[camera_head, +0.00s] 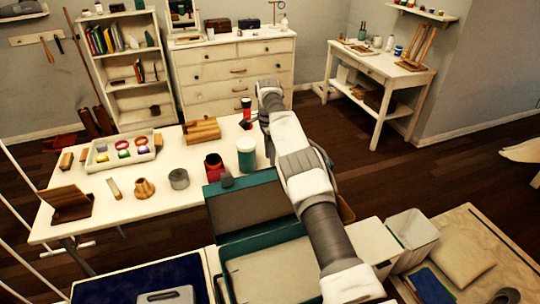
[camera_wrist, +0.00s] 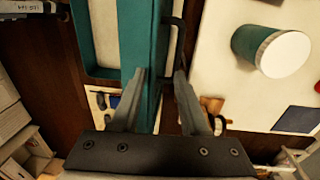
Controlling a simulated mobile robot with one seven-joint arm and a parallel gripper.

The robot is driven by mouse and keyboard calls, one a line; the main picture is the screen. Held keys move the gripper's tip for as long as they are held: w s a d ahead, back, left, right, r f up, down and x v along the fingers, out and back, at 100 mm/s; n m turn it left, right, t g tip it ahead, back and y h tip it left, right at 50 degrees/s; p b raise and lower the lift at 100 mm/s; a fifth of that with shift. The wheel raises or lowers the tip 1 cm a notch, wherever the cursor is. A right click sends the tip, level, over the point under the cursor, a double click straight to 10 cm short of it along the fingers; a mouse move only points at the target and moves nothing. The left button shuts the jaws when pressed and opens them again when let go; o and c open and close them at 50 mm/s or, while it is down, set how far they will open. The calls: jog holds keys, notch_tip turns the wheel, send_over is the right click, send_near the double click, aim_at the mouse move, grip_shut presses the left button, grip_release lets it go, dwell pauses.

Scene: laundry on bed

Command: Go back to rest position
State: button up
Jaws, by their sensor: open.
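My gripper (camera_wrist: 161,74) is open in the wrist view, its two grey fingers apart with nothing visibly held between them. Behind the fingers are the edge of a teal case (camera_wrist: 143,30) and its dark handle. In the head view my arm reaches up from the lower right, past the right end of the white table. I cannot make out the fingers there. The open teal case (camera_head: 212,198) stands in front of the table, partly hidden by my arm.
The white table (camera_head: 205,150) holds a teal jar with a white lid (camera_head: 246,155), a grey tin (camera_head: 179,179), a white tray (camera_head: 150,156) and other small things. A white bin (camera_head: 413,230) stands right of my arm. Wooden floor (camera_head: 440,165) is free toward the side table.

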jog(key=shift+r, duration=0.35)
dwell(0.3)
jog(key=s+d+r+n+t, duration=0.1)
jog(key=d+r, duration=0.2)
jog(key=r, duration=0.5)
jog(key=d+r+n, duration=0.1)
jog(key=d+r, duration=0.2)
jog(key=r, duration=0.5)
jog(key=s+d+r+n+t+y, duration=0.1)
jog(key=s+d+r+n+t, duration=0.2)
jog(key=s+r, duration=0.9)
jog(key=s+d+r+n, duration=0.1)
jog(key=s+r+n, duration=0.1)
jog(key=s, duration=0.6)
jog(key=s+d+r+n, duration=0.1)
jog(key=s+r+n, duration=0.15)
jog(key=s, duration=0.45)
jog(key=s+f+n+t, duration=0.1)
jog(key=s+f+n, duration=0.1)
jog(key=s, duration=0.6)
jog(key=s+f+n+t, duration=0.1)
jog(key=s+f+n, duration=0.2)
jog(key=s, duration=0.6)
notch_tip(320, 180, down, 2)
jog(key=shift+d+f+h, duration=0.15)
jog(key=shift+d+h, duration=0.15)
jog(key=shift+h, duration=0.1)
